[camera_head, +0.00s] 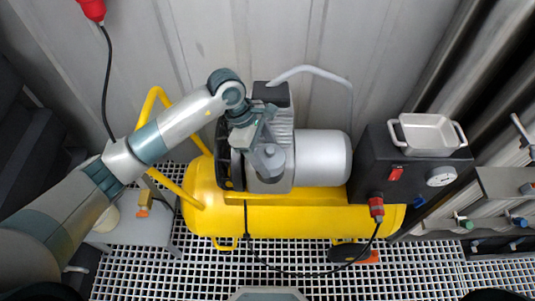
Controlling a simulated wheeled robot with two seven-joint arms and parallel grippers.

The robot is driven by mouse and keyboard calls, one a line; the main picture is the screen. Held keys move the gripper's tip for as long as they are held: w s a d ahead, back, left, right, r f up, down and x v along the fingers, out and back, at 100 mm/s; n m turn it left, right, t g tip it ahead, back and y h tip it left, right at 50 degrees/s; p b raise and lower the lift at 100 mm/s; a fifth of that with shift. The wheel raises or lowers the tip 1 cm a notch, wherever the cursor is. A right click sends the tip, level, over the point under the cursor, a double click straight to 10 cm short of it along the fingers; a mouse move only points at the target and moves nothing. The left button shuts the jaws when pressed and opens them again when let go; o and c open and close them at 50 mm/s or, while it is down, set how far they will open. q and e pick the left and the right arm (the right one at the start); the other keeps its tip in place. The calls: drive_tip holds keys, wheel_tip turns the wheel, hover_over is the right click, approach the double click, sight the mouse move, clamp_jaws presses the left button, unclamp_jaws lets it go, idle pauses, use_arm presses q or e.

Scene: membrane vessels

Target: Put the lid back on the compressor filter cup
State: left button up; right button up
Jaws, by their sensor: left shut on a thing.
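My left gripper (262,133) hangs over the compressor head, at the grey filter cup area, with its fingers pointing down. It is shut on what looks like the lid, mostly hidden by the fingers. A small grey rounded part (269,159) shows just below the fingertips, beside the pump block; I cannot tell whether it is the lid or the filter cup. I cannot tell whether lid and cup touch. The compressor has a yellow tank (285,220) and a silver motor (321,159). My right gripper is not in view.
An empty metal tray (428,149) with two handles sits on a black box with a gauge (441,176) and a red switch. A grey pipe (318,71) arches behind the pump. A black cable crosses the grating. A small table (150,226) stands at left.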

sight(269, 149)
use_arm(q)
drive_tip(key=shift+f+b, duration=0.15)
drive_tip(key=shift+b, duration=0.7)
idle(1.5)
drive_tip(key=shift+s+a+f+b, duration=0.1)
drive_tip(key=shift+a+f+b, duration=0.2)
drive_tip(key=shift+b, duration=0.4)
idle(0.4)
drive_tip(key=o, duration=1.5)
drive_tip(key=shift+c, duration=0.2)
drive_tip(key=shift+r, duration=0.15)
drive_tip(key=shift+d+r+p, duration=0.2)
drive_tip(key=shift+r+p, duration=0.25)
drive_tip(key=shift+r, duration=0.7)
drive_tip(key=shift+d+r+p, duration=0.15)
drive_tip(key=shift+r+p, duration=0.25)
drive_tip(key=shift+r, duration=0.75)
drive_tip(key=shift+r+p, duration=0.45)
drive_tip(key=shift+r, duration=0.85)
